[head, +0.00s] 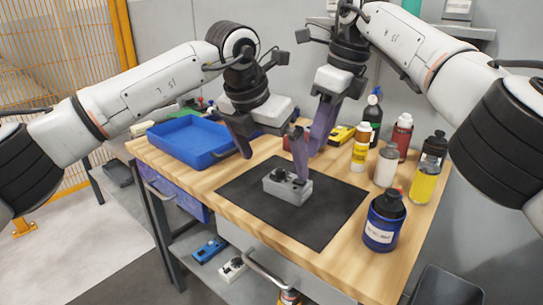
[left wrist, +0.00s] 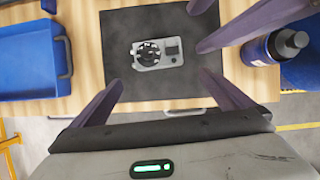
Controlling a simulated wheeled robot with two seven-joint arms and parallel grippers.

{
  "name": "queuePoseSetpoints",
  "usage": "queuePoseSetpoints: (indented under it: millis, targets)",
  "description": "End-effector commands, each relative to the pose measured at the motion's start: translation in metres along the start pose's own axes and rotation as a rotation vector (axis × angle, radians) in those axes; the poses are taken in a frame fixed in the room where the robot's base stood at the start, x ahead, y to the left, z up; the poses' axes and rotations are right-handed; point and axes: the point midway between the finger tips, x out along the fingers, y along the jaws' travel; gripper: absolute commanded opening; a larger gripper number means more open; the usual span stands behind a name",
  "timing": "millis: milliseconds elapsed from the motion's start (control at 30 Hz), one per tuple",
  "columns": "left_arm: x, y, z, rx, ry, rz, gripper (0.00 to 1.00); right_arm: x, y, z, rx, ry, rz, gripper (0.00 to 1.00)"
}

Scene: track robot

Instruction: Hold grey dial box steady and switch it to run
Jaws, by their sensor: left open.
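The grey dial box (head: 288,189) lies flat on a black mat (head: 325,225). In the left wrist view the box (left wrist: 145,62) shows a round black dial on its left and a small dark panel on its right. The dial's setting is too small to read. My left gripper (head: 274,168) is open above the box's near side, its two fingers wide apart in the left wrist view (left wrist: 160,80), with nothing between them. My right gripper (left wrist: 200,27) is beside the box, its two fingertips apart and empty; in the head view the arms partly overlap.
A blue tray (head: 190,155) stands left on the wooden table (head: 235,176). Several bottles crowd the right side, including a dark blue one (head: 382,236) near the mat. A yellow tool (head: 341,134) lies behind. The front of the mat is clear.

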Motion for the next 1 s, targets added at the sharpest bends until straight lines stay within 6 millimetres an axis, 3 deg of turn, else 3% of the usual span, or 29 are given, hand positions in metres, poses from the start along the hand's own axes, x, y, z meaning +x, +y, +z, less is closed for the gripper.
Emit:
queuePoseSetpoints:
  millis: [600,1000]
  targets:
    - [0.089,0.001,0.000,0.000,0.001,0.005,1.00,0.000,0.000,0.000,0.000,0.000,0.000,0.31]
    - [0.101,0.001,0.000,0.002,-0.001,0.004,1.00,0.000,0.000,0.000,0.000,0.000,0.000,0.31]
